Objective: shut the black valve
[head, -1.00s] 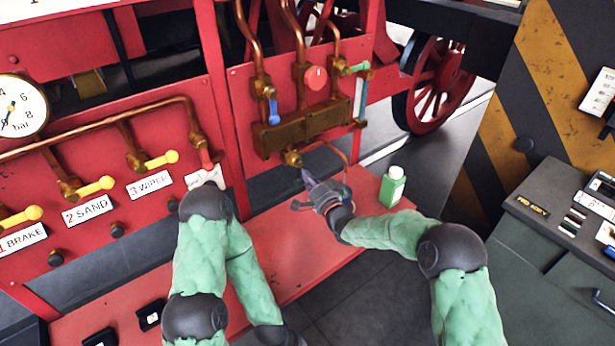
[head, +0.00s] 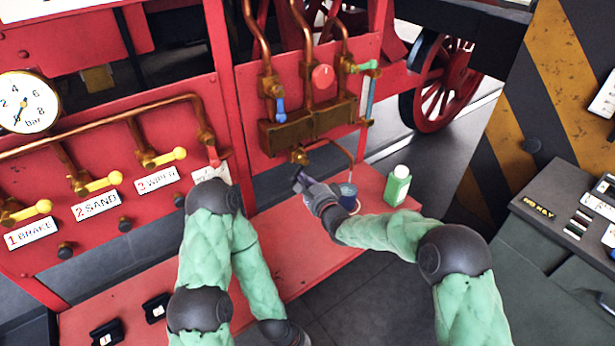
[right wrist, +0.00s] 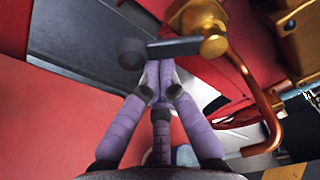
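The black valve shows best in the right wrist view: a black lever with a round dark knob (right wrist: 132,53), running right to a brass body (right wrist: 213,45). In the head view its brass fitting (head: 299,157) hangs under the brass block; its lever is hard to make out there. My right gripper (head: 299,182) is just below that fitting. In the right wrist view its purple fingers (right wrist: 159,70) are drawn together, tips at the lever between knob and brass body. I see no lever between the tips; contact is unclear. My left gripper is out of view.
A thin copper pipe (head: 343,152) curves down beside the valve. Yellow-handled levers (head: 100,183) and a gauge (head: 28,102) are at left.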

